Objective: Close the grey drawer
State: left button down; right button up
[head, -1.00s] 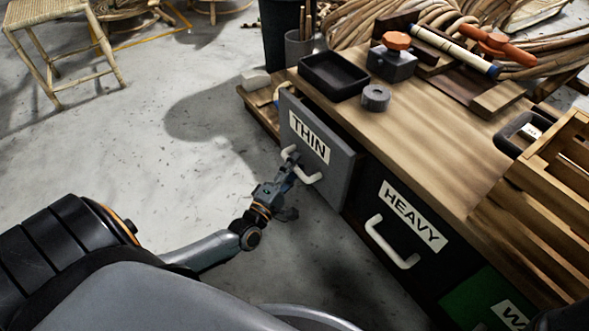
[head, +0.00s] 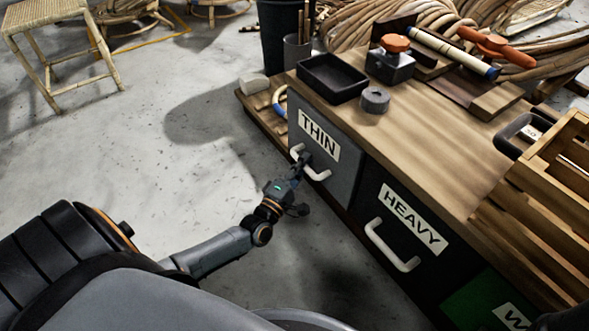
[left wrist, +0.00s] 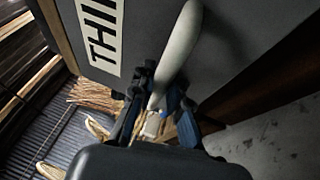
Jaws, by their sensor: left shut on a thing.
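The grey drawer (head: 337,174) bears a white THIN label and a white bar handle (head: 319,175). Its front looks flush or almost flush with the workbench front, beside the black HEAVY drawer (head: 400,236). The grey drawer front (left wrist: 235,40) fills the upper part of that view.
The wooden workbench top (head: 440,125) holds a black tray (head: 333,78), a grey tape roll (head: 375,100) and a wooden crate (head: 545,190). A green drawer (head: 480,300) is at the lower right.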

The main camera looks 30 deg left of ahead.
pick_arm(q)
jog(key=shift+w+d, duration=0.2)
jog(key=shift+w, duration=0.35)
jog(key=c, duration=1.3)
grip_release()
jog(key=shift+d, duration=0.1)
jog(key=s+f, duration=0.2)
jog(key=s, duration=0.9)
jog(key=shift+s, duration=0.35)
jog(key=shift+s+f, duration=0.1)
